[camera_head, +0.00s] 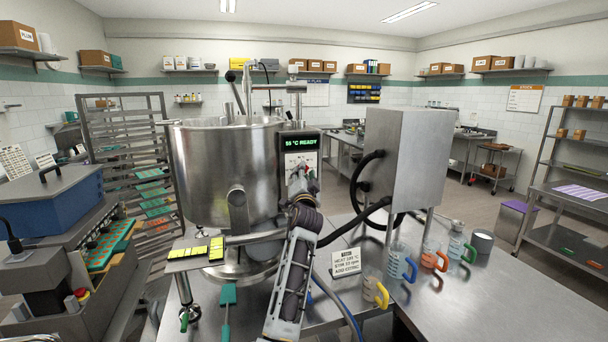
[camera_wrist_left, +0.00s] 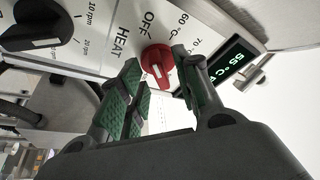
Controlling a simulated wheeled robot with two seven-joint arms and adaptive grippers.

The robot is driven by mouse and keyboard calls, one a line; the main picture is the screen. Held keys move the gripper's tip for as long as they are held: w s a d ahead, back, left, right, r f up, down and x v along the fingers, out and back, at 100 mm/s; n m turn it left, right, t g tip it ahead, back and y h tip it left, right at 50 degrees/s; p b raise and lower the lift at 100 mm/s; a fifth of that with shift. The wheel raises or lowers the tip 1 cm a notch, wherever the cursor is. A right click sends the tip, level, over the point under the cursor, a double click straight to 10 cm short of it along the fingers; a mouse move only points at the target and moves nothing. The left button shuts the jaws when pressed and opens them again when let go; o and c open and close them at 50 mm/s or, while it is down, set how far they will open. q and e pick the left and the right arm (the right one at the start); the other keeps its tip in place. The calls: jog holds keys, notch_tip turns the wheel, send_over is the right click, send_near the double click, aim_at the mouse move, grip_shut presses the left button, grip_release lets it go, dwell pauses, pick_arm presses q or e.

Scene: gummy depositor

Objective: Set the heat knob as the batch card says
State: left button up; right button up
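The red heat knob (camera_wrist_left: 157,60) sits on the white panel, with OFF, 60 °C and 70 °C marks around it. My left gripper (camera_wrist_left: 160,72) is open, its green-padded fingers apart on either side of the knob; I cannot tell whether they touch it. In the head view my left gripper (camera_head: 303,190) is at the panel (camera_head: 300,160) and covers the knobs. The display (camera_head: 301,142) reads 55 °C READY. The batch card (camera_head: 346,262) stands on the steel table; its heat figure is too small to read surely. My right gripper is not in view.
A black rpm knob (camera_wrist_left: 40,25) is beside the heat knob. The steel kettle (camera_head: 225,175) stands left of the panel, a steel box (camera_head: 408,160) right of it. Several jugs with coloured handles, one yellow-handled (camera_head: 373,287), stand right of the card. The table's front right is clear.

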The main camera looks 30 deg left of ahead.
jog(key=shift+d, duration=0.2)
pick_arm(q)
jog(key=shift+c, duration=0.6)
jog(key=shift+r, duration=0.1)
grip_shut()
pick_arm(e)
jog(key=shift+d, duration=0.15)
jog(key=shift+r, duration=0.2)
